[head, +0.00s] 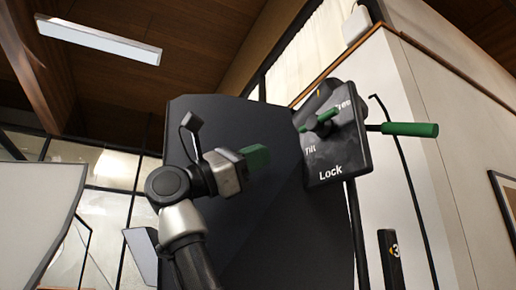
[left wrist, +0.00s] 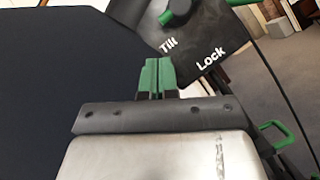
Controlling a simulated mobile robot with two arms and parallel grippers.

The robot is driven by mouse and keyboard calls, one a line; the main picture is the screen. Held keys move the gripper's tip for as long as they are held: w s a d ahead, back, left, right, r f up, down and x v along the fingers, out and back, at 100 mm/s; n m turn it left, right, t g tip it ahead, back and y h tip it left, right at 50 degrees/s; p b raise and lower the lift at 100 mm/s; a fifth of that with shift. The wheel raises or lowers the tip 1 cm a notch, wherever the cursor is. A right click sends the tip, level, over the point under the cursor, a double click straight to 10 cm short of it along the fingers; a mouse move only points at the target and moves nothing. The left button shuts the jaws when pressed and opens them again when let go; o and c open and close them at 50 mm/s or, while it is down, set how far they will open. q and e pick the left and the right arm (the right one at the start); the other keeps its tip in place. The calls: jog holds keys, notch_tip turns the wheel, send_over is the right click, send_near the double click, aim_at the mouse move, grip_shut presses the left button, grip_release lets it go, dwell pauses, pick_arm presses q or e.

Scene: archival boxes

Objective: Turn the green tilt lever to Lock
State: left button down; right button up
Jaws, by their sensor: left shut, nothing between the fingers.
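The green tilt lever (head: 327,116) sits on a dark plate (head: 345,150) lettered "Tilt" and "Lock", with another word partly hidden at the top. The lever slants toward the upper right, away from the "Lock" word at the bottom. In the left wrist view the lever (left wrist: 177,12) is cut off by the top edge, and both words show. My left gripper (head: 258,157), with green fingers, is left of the plate and apart from the lever. The left wrist view shows its fingers (left wrist: 157,75) shut together and empty. My right gripper is not in view.
A large dark panel (head: 260,240) stands behind my left gripper. A green handle (head: 410,129) sticks out to the right of the plate. A black post (head: 391,260) marked "3" stands lower right. A green loop (left wrist: 278,135) shows at the right of the left wrist view.

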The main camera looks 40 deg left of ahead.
aim_at(322, 123)
pick_arm(q)
jog(key=p+x, duration=0.3)
jog(key=x, duration=0.4)
jog(key=shift+d, duration=0.2)
jog(key=shift+a, duration=0.1)
